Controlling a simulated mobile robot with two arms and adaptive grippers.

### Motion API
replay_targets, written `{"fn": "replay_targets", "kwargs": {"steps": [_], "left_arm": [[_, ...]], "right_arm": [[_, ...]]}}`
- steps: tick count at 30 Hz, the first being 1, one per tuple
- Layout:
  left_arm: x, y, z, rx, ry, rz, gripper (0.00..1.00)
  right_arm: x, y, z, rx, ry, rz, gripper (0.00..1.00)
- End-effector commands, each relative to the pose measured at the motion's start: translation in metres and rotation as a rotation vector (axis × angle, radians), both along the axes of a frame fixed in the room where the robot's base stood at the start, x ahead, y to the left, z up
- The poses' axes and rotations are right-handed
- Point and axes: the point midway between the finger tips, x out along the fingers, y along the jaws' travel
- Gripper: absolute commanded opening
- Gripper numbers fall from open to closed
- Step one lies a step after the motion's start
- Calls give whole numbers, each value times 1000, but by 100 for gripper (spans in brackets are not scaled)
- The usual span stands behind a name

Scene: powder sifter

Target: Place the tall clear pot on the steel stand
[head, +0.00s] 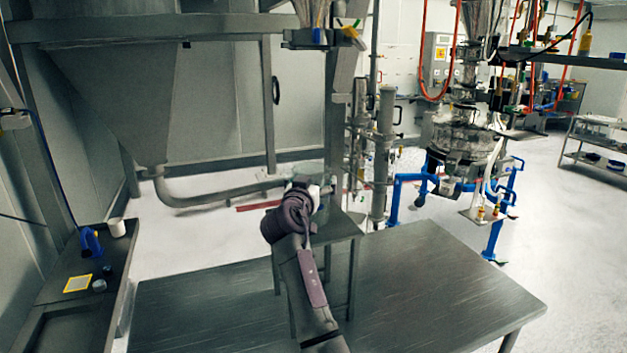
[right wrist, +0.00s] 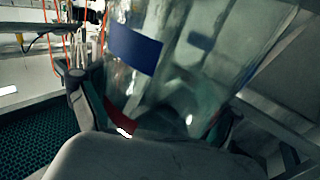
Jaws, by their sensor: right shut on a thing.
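The tall clear pot (right wrist: 190,60) fills much of the right wrist view. It is see-through, with a blue label and a red patch low down, and looks tilted there. My right gripper (right wrist: 155,115) is shut on it, with a dark finger on each side. In the head view my right gripper (head: 313,186) is at the far end of my arm, and the pot (head: 309,170) shows only faintly behind it. The steel stand (head: 343,228) is a small square-topped table just below the gripper, partly hidden by my arm. I cannot tell whether the pot touches it. My left gripper is not in view.
A wide steel table (head: 430,285) lies in front of the stand. A dark side bench (head: 62,300) with small items is at the left. A large grey hopper (head: 135,90) stands behind. The sifter (head: 465,140) on blue legs is at the right, with open floor around it.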

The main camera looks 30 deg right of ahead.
Motion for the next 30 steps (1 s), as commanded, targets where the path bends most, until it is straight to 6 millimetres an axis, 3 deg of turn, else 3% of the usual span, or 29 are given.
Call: {"fn": "replay_targets", "kwargs": {"steps": [4, 5, 6, 19, 30], "left_arm": [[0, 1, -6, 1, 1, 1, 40], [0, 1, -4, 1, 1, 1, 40], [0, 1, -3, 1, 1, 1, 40], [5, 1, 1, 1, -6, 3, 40], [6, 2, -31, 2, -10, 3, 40]], "right_arm": [[0, 0, -4, 0, -1, 0, 53], [0, 0, -2, 0, 0, 0, 96], [0, 0, -2, 0, 0, 0, 100], [-1, 1, 1, 0, 0, 0, 100], [-49, 57, -4, 3, -3, 2, 100]]}}
